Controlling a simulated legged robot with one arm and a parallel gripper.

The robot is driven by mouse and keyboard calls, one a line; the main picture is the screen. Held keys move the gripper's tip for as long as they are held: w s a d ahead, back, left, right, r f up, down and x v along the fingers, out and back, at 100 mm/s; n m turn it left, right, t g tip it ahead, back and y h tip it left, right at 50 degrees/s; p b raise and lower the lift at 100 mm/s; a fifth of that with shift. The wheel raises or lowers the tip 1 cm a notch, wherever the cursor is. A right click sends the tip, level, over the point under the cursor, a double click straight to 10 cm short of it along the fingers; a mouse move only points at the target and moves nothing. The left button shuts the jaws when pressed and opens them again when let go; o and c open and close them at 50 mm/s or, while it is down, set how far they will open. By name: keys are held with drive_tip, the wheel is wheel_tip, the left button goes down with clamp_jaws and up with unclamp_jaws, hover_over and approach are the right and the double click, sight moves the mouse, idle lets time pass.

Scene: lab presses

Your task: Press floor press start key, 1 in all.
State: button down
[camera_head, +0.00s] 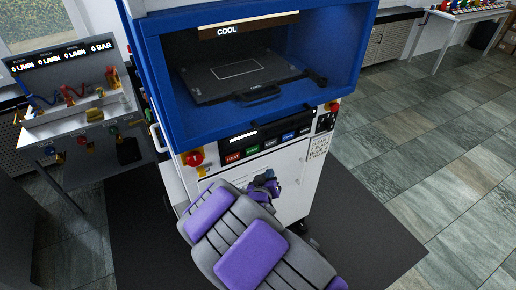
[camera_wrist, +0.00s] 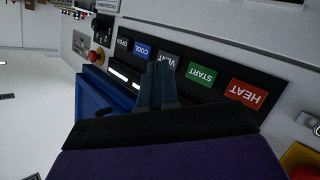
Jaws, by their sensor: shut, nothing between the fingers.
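The floor press (camera_head: 150,75) is a blue and white cabinet in the head view. Its dark key panel (camera_head: 221,146) carries a red HEAT key, a green START key (camera_head: 252,150), then VENT, COOL and OPEN. In the wrist view the panel is tilted and upside down, with the START key (camera_wrist: 202,75) just right of my fingers. My gripper (camera_wrist: 160,68) is shut and empty; its tips overlap the VENT key's lower part in that view. I cannot tell whether they touch the panel. In the head view my gripper (camera_head: 266,184) is below the panel, partly hidden by my arm.
A display (camera_head: 248,26) above the press's open chamber reads COOL. A red emergency knob (camera_head: 194,158) is left of the panel. A bench with gauges and valves (camera_head: 75,128) stands at the left. Tiled floor (camera_head: 430,150) at the right is clear.

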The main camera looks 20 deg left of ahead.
sight(257, 151)
drive_tip(key=shift+a, duration=0.25)
drive_tip(key=w+a+p, duration=0.4)
drive_tip(key=w+a, duration=0.1)
drive_tip(key=a, duration=0.1)
drive_tip(key=shift+w+a, duration=0.3)
drive_tip(key=shift+w, duration=0.05)
idle(0.3)
drive_tip(key=shift+w+a+r+p, duration=0.15)
drive_tip(key=shift+p, duration=0.4)
idle(1.5)
drive_tip(key=shift+w+a+p, duration=0.3)
drive_tip(key=shift+a+p, duration=0.1)
drive_tip(key=shift+p, duration=0.1)
idle(0.7)
drive_tip(key=shift+s+d, duration=0.1)
drive_tip(key=shift+d, duration=0.05)
drive_tip(key=shift+s+d, duration=0.4)
drive_tip(key=shift+d, duration=0.05)
